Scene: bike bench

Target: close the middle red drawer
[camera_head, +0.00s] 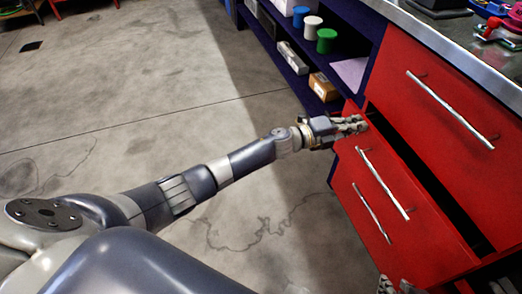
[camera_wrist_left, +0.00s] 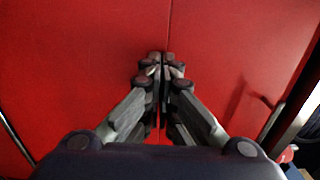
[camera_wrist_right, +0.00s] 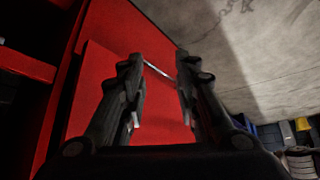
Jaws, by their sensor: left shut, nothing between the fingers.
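The middle red drawer (camera_head: 425,222) stands out from the red cabinet, with a dark gap behind its front panel. Its long metal handle (camera_head: 383,183) is on the front. My left gripper (camera_head: 358,124) is shut and empty at the far end of the drawer, near its upper corner. In the left wrist view my left fingertips (camera_wrist_left: 161,57) are together before red panels at a thin seam; contact cannot be told. My right gripper (camera_wrist_right: 160,56) is open and empty in the right wrist view, facing a red front with a metal handle (camera_wrist_right: 158,70).
The upper red drawer (camera_head: 425,65) sits above the gap, and a lower handle (camera_head: 373,212) shows below the middle one. A steel worktop (camera_head: 455,52) runs above. A dark blue shelf (camera_head: 300,55) with a cardboard box (camera_head: 324,87) stands beyond.

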